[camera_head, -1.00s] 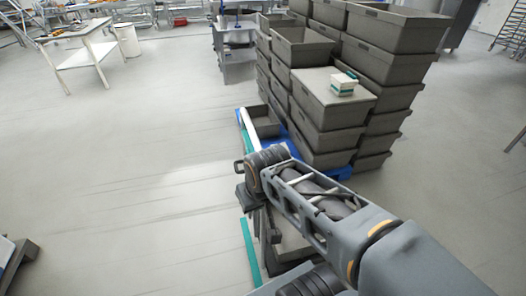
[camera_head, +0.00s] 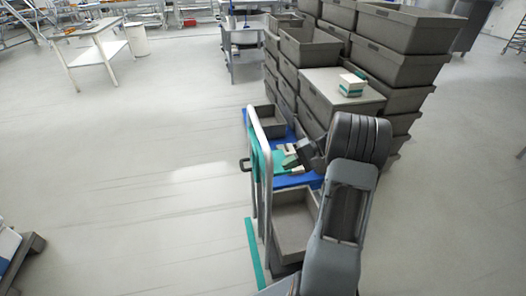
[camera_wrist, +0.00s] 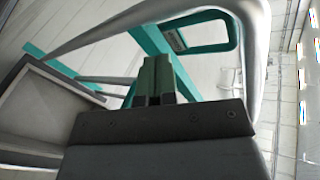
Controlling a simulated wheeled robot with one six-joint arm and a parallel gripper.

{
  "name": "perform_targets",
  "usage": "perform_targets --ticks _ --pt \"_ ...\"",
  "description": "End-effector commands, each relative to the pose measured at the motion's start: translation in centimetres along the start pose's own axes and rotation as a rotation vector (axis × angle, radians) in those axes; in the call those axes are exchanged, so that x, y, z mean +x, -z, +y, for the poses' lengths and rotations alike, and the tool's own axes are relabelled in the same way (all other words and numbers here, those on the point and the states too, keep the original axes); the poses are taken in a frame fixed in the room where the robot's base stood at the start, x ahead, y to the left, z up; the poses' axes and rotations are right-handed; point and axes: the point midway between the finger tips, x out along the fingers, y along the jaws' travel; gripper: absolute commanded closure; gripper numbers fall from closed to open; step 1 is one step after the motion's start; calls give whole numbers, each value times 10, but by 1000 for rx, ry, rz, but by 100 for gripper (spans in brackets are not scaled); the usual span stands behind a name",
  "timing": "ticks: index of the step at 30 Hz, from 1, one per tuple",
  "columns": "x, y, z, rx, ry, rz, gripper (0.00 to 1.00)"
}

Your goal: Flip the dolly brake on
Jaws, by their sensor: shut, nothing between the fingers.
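The dolly shows in the head view as a blue deck (camera_head: 300,180) with an upright silver tube handle (camera_head: 255,140) and teal panels at its left end. A small black loop (camera_head: 245,164) sticks out left of the handle; I cannot tell if it is the brake. My gripper (camera_head: 291,160) is shut and empty, just right of the handle and above the deck. In the wrist view my shut fingers (camera_wrist: 153,78) point toward the silver tube (camera_wrist: 150,15) and a teal loop-shaped part (camera_wrist: 205,47), apart from them as far as I can tell.
Tall stacks of grey crates (camera_head: 345,95) stand behind and right of the dolly. A small white-and-green box (camera_head: 351,84) sits on one. An open grey crate (camera_head: 296,225) is near my arm. The floor to the left is clear up to a white table (camera_head: 97,48).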

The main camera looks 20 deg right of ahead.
Motion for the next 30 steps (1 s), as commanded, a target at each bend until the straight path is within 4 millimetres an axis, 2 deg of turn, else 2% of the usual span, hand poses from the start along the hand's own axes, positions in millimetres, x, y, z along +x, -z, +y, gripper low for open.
perform_targets --ticks 1,4,7,12,24,30 --pt "-12 13 1 -43 106 8 100" --pt "-35 29 -3 -146 276 32 100" --pt "-52 37 -5 -226 388 56 100" --pt "-66 43 -5 -293 470 80 100" --pt "-65 43 -6 -299 476 81 100" --pt "-48 42 -17 -298 476 79 100"
